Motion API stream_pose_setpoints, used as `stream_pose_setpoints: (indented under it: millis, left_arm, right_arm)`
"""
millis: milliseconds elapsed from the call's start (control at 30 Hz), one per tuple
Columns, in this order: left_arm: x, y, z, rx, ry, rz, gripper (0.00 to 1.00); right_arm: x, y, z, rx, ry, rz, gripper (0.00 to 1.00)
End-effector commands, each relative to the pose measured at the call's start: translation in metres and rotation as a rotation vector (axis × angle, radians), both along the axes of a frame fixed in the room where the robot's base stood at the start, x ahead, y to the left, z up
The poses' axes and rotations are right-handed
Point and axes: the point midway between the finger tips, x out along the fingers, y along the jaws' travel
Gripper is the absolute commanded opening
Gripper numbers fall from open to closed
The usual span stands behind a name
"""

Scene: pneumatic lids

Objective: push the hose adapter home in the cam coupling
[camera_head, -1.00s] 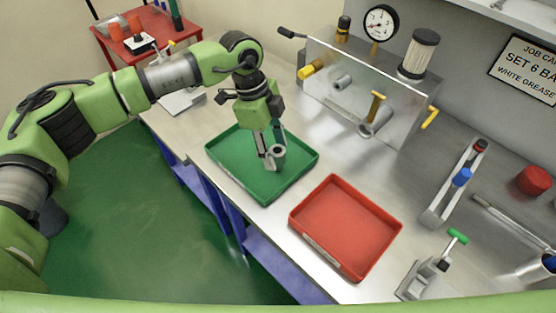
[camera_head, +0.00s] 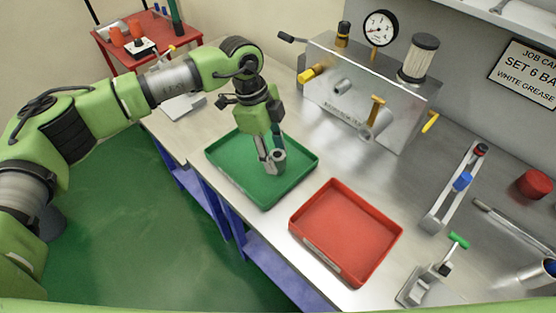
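My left gripper (camera_head: 269,160) points down over the green tray (camera_head: 225,143). Its fingers appear closed on a short grey hollow cylinder, which looks like the hose adapter (camera_head: 279,157). The adapter's dark open end faces up toward the camera. I cannot tell whether it touches the tray floor. A grey fitting with a yellow lever, likely the cam coupling (camera_head: 372,125), sticks out of the front of the metal panel box at the back. My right gripper is not in view.
The metal panel box (camera_head: 340,110) also carries a grey stub (camera_head: 342,86), a yellow knob (camera_head: 312,74), a gauge (camera_head: 380,27) and a filter (camera_head: 419,57). An empty red tray (camera_head: 345,230) sits in front. A green-handled clamp (camera_head: 435,275) stands to its right.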

Motion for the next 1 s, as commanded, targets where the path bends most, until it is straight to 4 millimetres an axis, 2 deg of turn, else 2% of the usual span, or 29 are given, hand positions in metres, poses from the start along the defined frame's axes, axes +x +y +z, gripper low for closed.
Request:
stream_pose_setpoints:
  millis: [33, 100, 367, 1000]
  left_arm:
    - [0.000, 0.000, 0.000, 0.000, 0.000, 0.000, 0.21]
    - [0.000, 0.000, 0.000, 0.000, 0.000, 0.000, 0.07]
    - [0.000, 0.000, 0.003, 0.000, 0.000, 0.000, 0.07]
    - [0.000, 0.000, 0.041, 0.000, -0.001, 0.000, 0.07]
  right_arm:
    - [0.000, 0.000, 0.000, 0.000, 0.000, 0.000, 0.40]
    - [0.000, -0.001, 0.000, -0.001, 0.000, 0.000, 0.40]
    - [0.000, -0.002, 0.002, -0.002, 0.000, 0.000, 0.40]
    - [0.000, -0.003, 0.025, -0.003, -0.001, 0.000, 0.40]
